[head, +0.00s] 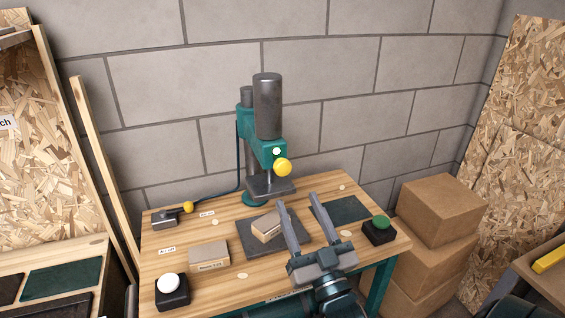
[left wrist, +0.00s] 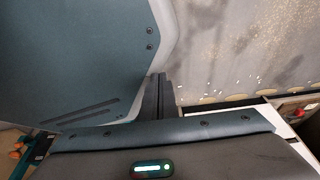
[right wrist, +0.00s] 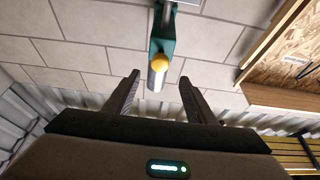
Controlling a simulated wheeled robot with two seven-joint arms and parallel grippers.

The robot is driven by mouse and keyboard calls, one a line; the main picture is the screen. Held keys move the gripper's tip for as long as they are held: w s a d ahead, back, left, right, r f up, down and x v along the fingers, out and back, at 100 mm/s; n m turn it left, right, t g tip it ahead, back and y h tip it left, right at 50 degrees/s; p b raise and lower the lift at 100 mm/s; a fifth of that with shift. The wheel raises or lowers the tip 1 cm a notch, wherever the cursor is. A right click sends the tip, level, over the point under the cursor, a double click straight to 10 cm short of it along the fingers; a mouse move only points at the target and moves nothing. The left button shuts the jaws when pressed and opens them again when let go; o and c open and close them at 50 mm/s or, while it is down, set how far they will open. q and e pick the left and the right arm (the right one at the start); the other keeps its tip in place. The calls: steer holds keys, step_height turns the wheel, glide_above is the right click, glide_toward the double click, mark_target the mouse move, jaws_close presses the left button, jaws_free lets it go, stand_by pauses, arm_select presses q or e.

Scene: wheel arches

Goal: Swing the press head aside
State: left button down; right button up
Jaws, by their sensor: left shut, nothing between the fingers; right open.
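The press stands at the back of the wooden workbench. Its teal press head (head: 268,150) carries a tall grey cylinder (head: 268,105) and a yellow knob (head: 283,167) at its front. A dark plate (head: 270,187) sits below the head. My right gripper (head: 297,200) is open and empty over the bench, in front of the press and apart from it. In the right wrist view the yellow knob (right wrist: 159,62) lies in line with the gap between the open fingers (right wrist: 160,78), beyond them. My left gripper (left wrist: 158,82) is shut and empty in the left wrist view, away from the press.
A cardboard-coloured block (head: 267,226) lies on a dark mat; another block (head: 209,255) lies to its left. A white button (head: 168,286) and a green button (head: 380,224) stand at the bench front. A yellow-handled air valve (head: 187,207) is at left. Cardboard boxes (head: 440,210) are stacked at right.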

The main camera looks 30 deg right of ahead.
mark_target(285, 171)
steer(key=p+x, duration=0.2)
steer(key=x, duration=0.4)
steer(key=shift+r, duration=0.2)
steer(key=p+x, duration=0.1)
steer(key=x, duration=0.3)
steer(key=shift+w+d+r, duration=0.1)
steer(key=shift+w, duration=0.25)
steer(key=shift+w+d+r+p, duration=0.1)
steer(key=shift+w+p, duration=0.25)
steer(key=shift+w, duration=0.05)
arm_select(q)
steer(key=s+a+r+g, duration=0.1)
steer(key=s+a+g, duration=0.1)
steer(key=s, duration=0.6)
steer(key=shift+a+r+y, duration=0.35)
steer(key=shift+a+y, duration=0.05)
steer(key=shift+a, duration=0.2)
steer(key=shift+s, duration=0.1)
arm_select(e)
jaws_close()
arm_select(q)
steer(key=shift+d, duration=0.1)
arm_select(e)
steer(key=shift+d, duration=0.1)
